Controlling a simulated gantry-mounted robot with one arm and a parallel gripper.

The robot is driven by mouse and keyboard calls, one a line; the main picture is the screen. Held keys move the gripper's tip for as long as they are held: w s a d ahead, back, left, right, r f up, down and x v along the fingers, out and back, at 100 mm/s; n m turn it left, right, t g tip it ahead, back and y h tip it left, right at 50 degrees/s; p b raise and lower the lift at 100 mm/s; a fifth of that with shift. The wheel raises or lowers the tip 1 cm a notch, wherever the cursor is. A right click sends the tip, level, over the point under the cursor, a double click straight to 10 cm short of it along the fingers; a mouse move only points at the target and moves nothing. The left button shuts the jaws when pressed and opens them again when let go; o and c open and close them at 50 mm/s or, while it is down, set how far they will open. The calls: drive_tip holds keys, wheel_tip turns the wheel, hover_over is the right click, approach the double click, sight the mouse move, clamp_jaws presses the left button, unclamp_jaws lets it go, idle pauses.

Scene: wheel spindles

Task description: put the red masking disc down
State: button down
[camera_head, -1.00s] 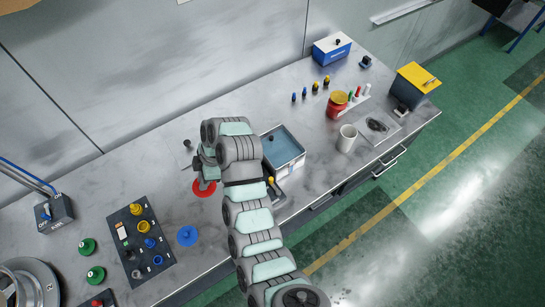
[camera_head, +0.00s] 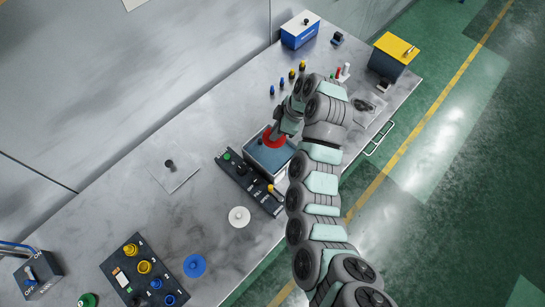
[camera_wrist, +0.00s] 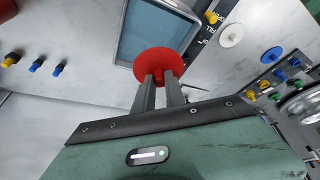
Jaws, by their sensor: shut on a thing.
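The red masking disc (camera_head: 274,138) is round and flat. My gripper (camera_head: 279,131) is shut on it and holds it at the back edge of the blue-lined tray (camera_head: 266,162), partly over the tray in the head view. In the wrist view the red disc (camera_wrist: 162,62) sits at the tips of both gripper fingers (camera_wrist: 161,77) and overlaps the edge of the tray (camera_wrist: 121,40). I cannot tell how high the disc is above the tray. My fingers and wrist hide part of the disc.
A black strip with a green and a yellow knob (camera_head: 240,180) lies left of the tray. A white disc (camera_head: 239,217) and a blue disc (camera_head: 194,265) lie nearer the front. Small blue and yellow pegs (camera_head: 282,84) stand behind. The bench left of the strip is mostly clear.

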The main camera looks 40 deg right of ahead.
wheel_tip(320, 180, down, 13)
drive_tip(key=b, duration=0.4)
drive_tip(key=shift+s+f, duration=0.1)
drive_tip(key=shift+f, duration=2.4)
drive_tip(key=shift+f, duration=0.1)
drive_tip(key=shift+f, duration=0.15)
drive_tip(key=c, duration=1.4)
unclamp_jaws()
drive_tip(key=shift+d+r, duration=0.15)
drive_tip(key=shift+r, duration=0.65)
drive_tip(key=v, duration=1.1)
drive_tip(key=shift+p, duration=0.4)
